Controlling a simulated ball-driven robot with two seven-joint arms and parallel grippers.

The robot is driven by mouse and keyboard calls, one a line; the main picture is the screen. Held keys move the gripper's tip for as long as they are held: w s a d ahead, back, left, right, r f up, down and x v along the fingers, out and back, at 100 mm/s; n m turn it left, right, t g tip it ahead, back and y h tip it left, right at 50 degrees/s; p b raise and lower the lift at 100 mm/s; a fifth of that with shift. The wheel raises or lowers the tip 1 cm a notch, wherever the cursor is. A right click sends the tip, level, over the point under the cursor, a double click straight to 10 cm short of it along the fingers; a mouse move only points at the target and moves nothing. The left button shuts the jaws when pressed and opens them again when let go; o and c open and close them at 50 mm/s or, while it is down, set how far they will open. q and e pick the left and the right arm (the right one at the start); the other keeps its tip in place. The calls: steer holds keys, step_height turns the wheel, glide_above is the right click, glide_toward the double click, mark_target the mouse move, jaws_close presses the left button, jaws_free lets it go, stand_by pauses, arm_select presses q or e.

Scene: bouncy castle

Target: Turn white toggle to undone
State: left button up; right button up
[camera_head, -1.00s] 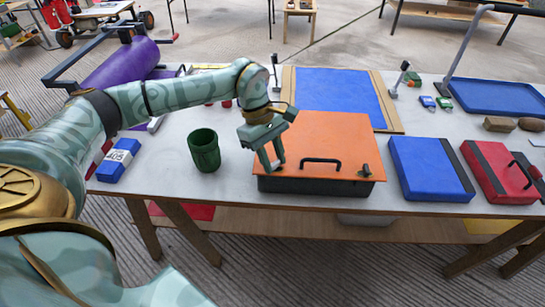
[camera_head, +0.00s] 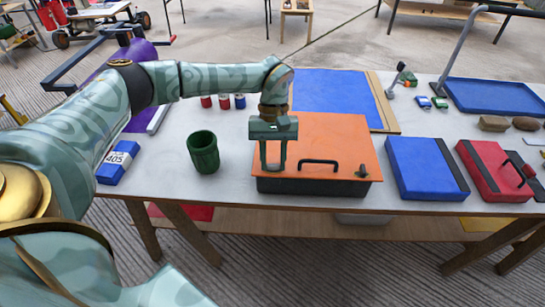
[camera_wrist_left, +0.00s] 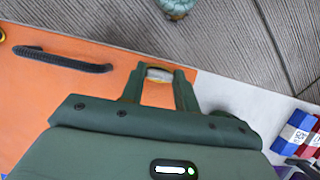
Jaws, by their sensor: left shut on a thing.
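The orange lid (camera_head: 335,140) lies on a dark box (camera_head: 310,187) and carries a black handle (camera_head: 319,162); both the lid (camera_wrist_left: 50,95) and the handle (camera_wrist_left: 62,60) also show in the left wrist view. My left gripper (camera_head: 273,168) points down at the lid's front left corner. In the left wrist view its fingers (camera_wrist_left: 158,76) are shut on the white toggle (camera_wrist_left: 158,74), of which only a small pale part shows between the tips. The head view hides the toggle behind the fingers. A dark knob-like toggle (camera_head: 363,171) sits at the lid's front right. My right gripper is not in view.
A green cup (camera_head: 203,153) stands left of the box, with a blue box marked 405 (camera_head: 118,162) farther left. A blue case (camera_head: 428,168) and a red case (camera_head: 498,170) lie to the right. Small cans (camera_head: 223,102) stand behind.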

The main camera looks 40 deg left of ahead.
arm_select(q)
steer(key=shift+m, duration=0.3)
stand_by(0.4)
steer(key=o, duration=1)
steer(key=shift+r, duration=0.1)
steer(key=p+v, duration=0.2)
steer(key=v, duration=1.4)
steer(key=shift+w+d+r, duration=0.15)
